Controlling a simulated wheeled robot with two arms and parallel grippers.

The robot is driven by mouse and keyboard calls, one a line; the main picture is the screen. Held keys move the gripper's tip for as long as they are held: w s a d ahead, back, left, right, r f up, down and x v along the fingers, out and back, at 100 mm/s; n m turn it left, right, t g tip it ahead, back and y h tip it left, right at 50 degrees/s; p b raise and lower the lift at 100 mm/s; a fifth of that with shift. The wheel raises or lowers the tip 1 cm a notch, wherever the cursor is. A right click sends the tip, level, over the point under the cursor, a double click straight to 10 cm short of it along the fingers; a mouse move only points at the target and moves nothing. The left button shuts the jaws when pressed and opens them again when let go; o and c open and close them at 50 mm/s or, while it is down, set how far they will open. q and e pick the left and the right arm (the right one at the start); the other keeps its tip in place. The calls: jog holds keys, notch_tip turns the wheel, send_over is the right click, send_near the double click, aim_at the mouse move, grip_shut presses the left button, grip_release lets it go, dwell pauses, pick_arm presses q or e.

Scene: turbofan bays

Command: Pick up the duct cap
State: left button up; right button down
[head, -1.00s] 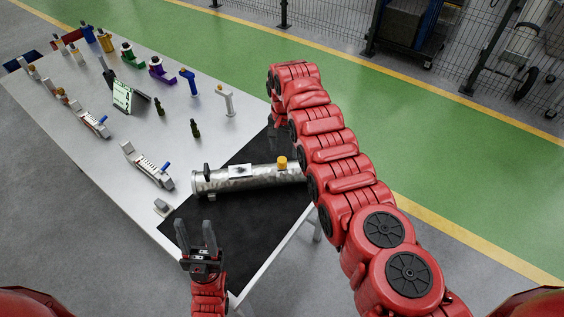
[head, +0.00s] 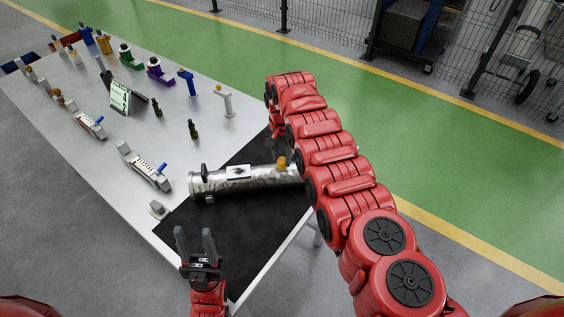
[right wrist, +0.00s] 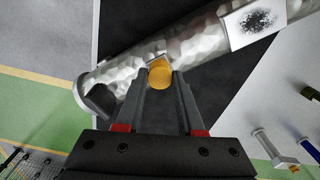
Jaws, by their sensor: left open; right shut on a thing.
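The duct cap is a small orange-yellow round piece (head: 281,162) at the top of the silver duct (head: 262,176) in the head view. In the right wrist view the cap (right wrist: 160,75) sits between the two dark fingertips of my right gripper (right wrist: 160,84), which is shut on it. Just behind it there is a square port on the duct; I cannot tell whether the cap is clear of it. In the head view my right arm hides the duct's right end. My left gripper (head: 195,243) is open and empty, fingers pointing up the picture, in front of the duct over the mat's near edge.
The duct lies on a black mat (head: 232,235) at the table's right end. Several tools and small parts, a green-screened device (head: 119,98), and a blue-handled piece (head: 188,82) stand on the white table (head: 90,140) to the left. Green floor lies beyond.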

aim_at(282, 160)
jog(key=shift+r+p, duration=0.55)
jog(key=shift+r, duration=0.05)
notch_tip(282, 160, up, 5)
jog(key=p, duration=0.3)
jog(key=shift+f, duration=0.1)
notch_tip(282, 160, up, 4)
jog(key=shift+b, duration=0.3)
